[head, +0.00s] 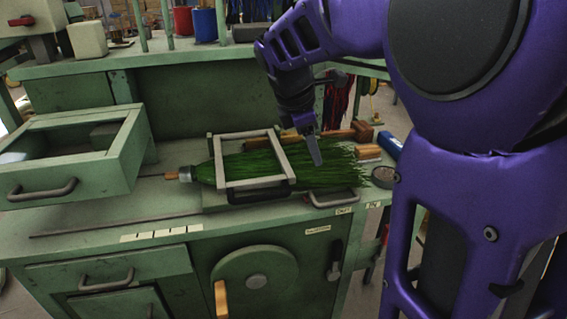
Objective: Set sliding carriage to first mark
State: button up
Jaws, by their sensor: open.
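The sliding carriage (222,165) appears to be a pale rectangular frame standing around a green-bristled broom head (325,171) on the green workbench. A black bar (262,193) runs along its front lower edge. A white strip with several dark tick lines (161,233) lies on the bench's front edge, left of the carriage. My gripper (312,146) is open and points down over the bristles, just right of the carriage frame and apart from it as far as I can see. Only part of its fingers shows clearly.
An open drawer box (75,158) sits at the left of the bench. A dark rail or slot (110,225) runs along the front. A wooden mallet (362,132), a small round bowl (384,176) and a blue object (389,146) lie at the right.

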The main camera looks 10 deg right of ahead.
jog(key=s+f, duration=0.1)
jog(key=b, duration=0.4)
send_near(333, 202)
jog(key=shift+h, duration=0.3)
jog(key=x, duration=0.8)
jog(key=shift+a+f, duration=0.15)
jog(key=shift+a, duration=0.05)
grip_shut()
dwell(0.5)
